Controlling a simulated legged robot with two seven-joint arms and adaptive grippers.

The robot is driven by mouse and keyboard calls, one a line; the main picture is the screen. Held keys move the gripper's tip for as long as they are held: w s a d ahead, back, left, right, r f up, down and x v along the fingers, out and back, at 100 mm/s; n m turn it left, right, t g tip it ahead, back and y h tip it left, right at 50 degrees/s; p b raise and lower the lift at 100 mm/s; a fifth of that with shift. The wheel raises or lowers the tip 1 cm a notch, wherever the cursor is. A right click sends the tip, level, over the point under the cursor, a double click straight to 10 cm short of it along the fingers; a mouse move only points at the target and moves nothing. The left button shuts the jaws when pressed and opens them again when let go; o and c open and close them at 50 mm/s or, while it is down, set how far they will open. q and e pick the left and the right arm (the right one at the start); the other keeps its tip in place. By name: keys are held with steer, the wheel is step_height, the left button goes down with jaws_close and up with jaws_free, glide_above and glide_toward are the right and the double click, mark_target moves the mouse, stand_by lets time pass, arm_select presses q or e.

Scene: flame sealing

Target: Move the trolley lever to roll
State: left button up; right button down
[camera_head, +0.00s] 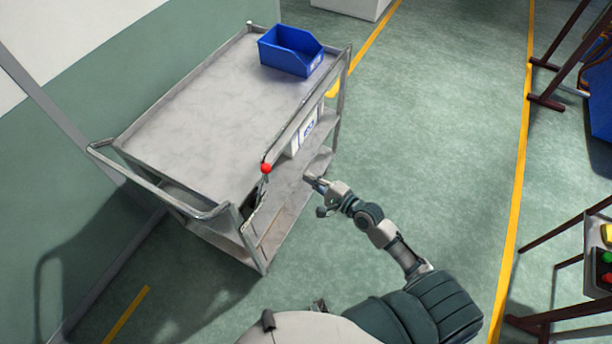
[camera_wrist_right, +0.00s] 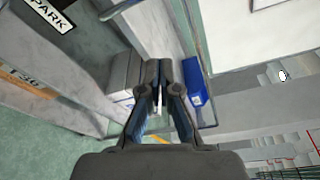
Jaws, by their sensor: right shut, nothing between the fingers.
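The grey metal trolley (camera_head: 200,110) stands against the left wall in the head view. Its lever, with a red ball knob (camera_head: 266,168), rises at the trolley's near right side, close to the handle. My right gripper (camera_head: 310,180) is to the right of the knob, apart from it, beside the trolley's side. In the right wrist view the gripper's fingers (camera_wrist_right: 166,65) are together and empty. A label reading PARK (camera_wrist_right: 45,14) shows at the top left of the wrist view. The knob does not show clearly there. My left gripper is not in view.
A blue bin (camera_head: 290,50) sits on the trolley's top at the far corner. A white box (camera_head: 303,132) stands on a lower shelf. A rack with coloured buttons (camera_head: 606,257) is at the right edge. The green floor right of the trolley is clear.

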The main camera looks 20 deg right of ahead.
steer(key=w+a+p, duration=0.1)
steer(key=w+a, duration=0.5)
steer(key=a, duration=0.1)
steer(key=shift+w+r+p, duration=0.25)
steer(key=shift+r+p, duration=0.1)
steer(key=shift+a, duration=0.25)
steer(key=s+a+r+n+t+y+p, duration=0.1)
steer(key=s+a+n+p, duration=0.3)
steer(key=s+a+n, duration=0.6)
steer(key=a+n+t+y, duration=0.1)
steer(key=a+n, duration=0.1)
steer(key=shift+a+r+n+p, duration=0.3)
steer(key=shift+r+n+p, duration=0.1)
